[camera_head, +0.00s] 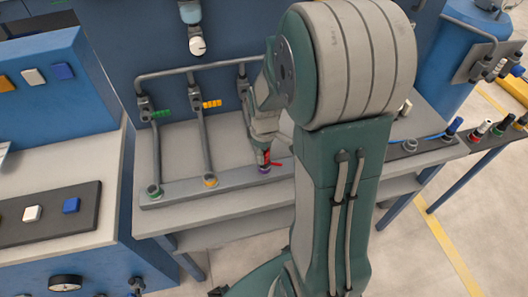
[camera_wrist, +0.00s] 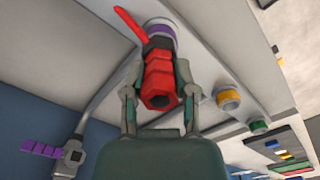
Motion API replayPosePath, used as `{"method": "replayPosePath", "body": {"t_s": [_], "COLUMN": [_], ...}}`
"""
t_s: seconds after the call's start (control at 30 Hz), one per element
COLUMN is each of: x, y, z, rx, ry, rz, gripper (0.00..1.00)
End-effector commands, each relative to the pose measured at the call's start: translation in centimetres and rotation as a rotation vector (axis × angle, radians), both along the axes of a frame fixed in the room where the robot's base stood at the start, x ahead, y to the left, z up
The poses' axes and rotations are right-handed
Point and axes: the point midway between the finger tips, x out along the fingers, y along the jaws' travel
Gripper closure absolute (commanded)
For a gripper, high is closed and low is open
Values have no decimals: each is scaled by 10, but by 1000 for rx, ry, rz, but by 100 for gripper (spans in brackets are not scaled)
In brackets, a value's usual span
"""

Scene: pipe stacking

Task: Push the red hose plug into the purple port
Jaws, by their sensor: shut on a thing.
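The red hose plug (camera_wrist: 159,82) is between the two fingers of my gripper (camera_wrist: 160,92), which is shut on it. Its open hexagonal end faces the wrist camera, and a red lever (camera_wrist: 130,24) sticks out at its far side. The plug's dark collar meets the purple port (camera_wrist: 160,30) in line with it; how deep it sits is hidden. In the head view the red plug (camera_head: 265,158) is upright directly above the purple port (camera_head: 264,170) on the grey rail, below my gripper (camera_head: 263,150). My arm hides the right part of the rail.
A yellow port (camera_head: 210,181) and a green port (camera_head: 154,191) stand to the left on the same grey rail (camera_head: 184,193), each with a grey pipe. A blue console with buttons (camera_head: 45,213) stands at the left.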

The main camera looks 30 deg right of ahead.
Motion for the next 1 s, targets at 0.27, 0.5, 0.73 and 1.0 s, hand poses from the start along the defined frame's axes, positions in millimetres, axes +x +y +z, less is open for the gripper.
{"method": "replayPosePath", "body": {"t_s": [0.27,0.5,0.73,1.0], "x": [1,1,2,2], "y": [0,0,0,0], "z": [1,1,10,63], "rx": [-1,-1,-2,-3], "ry": [-3,-3,-5,-9], "rz": [0,0,0,0], "gripper": [24,24,24,24]}}
